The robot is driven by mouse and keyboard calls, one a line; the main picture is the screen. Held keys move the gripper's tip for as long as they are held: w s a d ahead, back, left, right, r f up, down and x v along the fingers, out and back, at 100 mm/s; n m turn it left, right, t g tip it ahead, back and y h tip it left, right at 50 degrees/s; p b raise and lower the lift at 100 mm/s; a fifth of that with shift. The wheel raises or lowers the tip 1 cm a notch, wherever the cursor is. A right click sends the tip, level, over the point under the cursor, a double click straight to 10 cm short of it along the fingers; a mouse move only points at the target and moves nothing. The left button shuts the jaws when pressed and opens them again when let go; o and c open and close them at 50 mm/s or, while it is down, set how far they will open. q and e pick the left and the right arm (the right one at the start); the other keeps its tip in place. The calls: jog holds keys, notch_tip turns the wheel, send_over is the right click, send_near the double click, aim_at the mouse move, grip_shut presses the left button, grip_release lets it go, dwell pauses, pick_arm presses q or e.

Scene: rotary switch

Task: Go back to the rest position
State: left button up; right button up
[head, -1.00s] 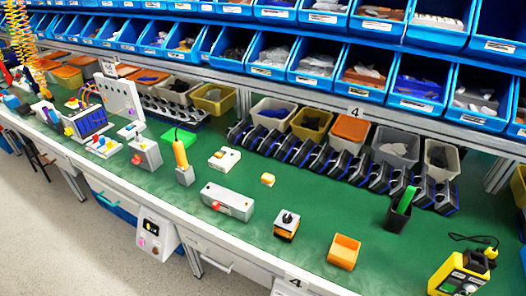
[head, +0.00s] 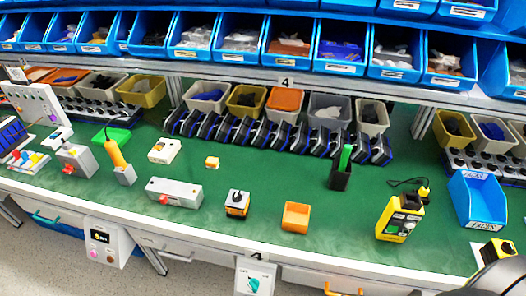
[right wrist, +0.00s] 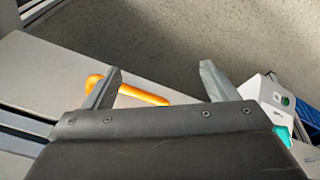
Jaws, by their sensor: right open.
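A rotary switch with a black knob on a white and orange base (head: 237,204) stands near the front of the green table (head: 280,247). A white box with a teal knob (head: 254,279) hangs at the table's front edge. My right gripper (right wrist: 160,70) is open and empty in the right wrist view, with an orange handle (right wrist: 130,90) behind its left finger. A white box with a green button (right wrist: 286,101) and teal part is to its right. A dark part of my right arm shows at the head view's lower right corner. My left gripper is not in view.
Shelves of blue bins (head: 289,46) line the back. Open green surface lies between the objects.

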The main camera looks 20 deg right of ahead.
jog(key=s+a+f+g, duration=0.1)
jog(key=s+f, duration=1.4)
jog(key=f, duration=0.2)
jog(key=shift+s+a+f, duration=0.2)
jog(key=shift+s+f, duration=0.1)
jog(key=shift+s, duration=0.05)
